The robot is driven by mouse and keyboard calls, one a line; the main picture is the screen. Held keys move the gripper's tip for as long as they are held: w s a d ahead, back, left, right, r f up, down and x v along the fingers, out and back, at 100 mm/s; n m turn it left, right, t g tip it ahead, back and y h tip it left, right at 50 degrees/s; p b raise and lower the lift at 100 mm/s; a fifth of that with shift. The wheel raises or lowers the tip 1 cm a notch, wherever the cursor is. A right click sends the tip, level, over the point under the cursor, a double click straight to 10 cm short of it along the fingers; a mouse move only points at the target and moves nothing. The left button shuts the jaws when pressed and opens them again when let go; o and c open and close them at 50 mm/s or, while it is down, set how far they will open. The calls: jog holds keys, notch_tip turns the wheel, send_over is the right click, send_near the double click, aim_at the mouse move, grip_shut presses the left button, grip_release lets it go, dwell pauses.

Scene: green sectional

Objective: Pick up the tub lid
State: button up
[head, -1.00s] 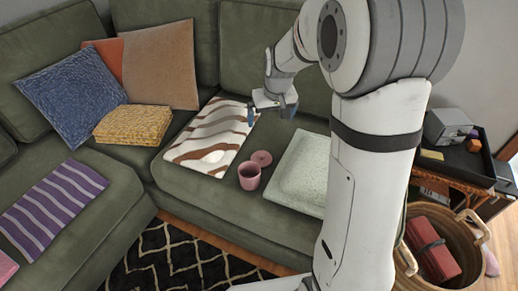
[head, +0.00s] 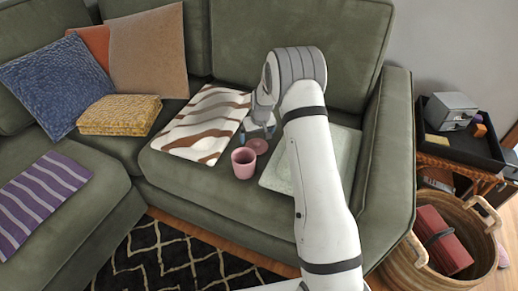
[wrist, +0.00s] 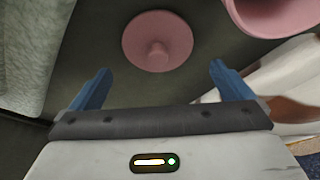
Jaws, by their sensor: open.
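The tub lid is a round pink disc with a small knob. It lies on the green sofa seat, seen in the wrist view (wrist: 158,42) and in the head view (head: 258,146). The pink tub (head: 243,163) stands upright beside it; in the wrist view the tub (wrist: 275,14) is at the top right. My gripper (wrist: 160,82) is open and empty, its blue fingers apart, with the lid ahead of and between them in the wrist view. In the head view my gripper (head: 258,132) is just above and behind the lid.
A brown-and-white striped cloth (head: 205,125) lies left of the tub. A pale green cushion (head: 283,178) lies right of the lid, partly behind my arm. A wicker basket (head: 405,262) and a side table with a black tray (head: 455,147) stand right of the sofa.

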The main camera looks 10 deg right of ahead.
aim_at(257, 142)
jog(key=x, duration=0.2)
jog(key=b+x, duration=0.1)
jog(key=x, duration=0.2)
jog(key=shift+s+d+f, duration=0.15)
jog(key=shift+s, duration=0.05)
jog(key=shift+c, duration=0.3)
jog(key=c, duration=0.7)
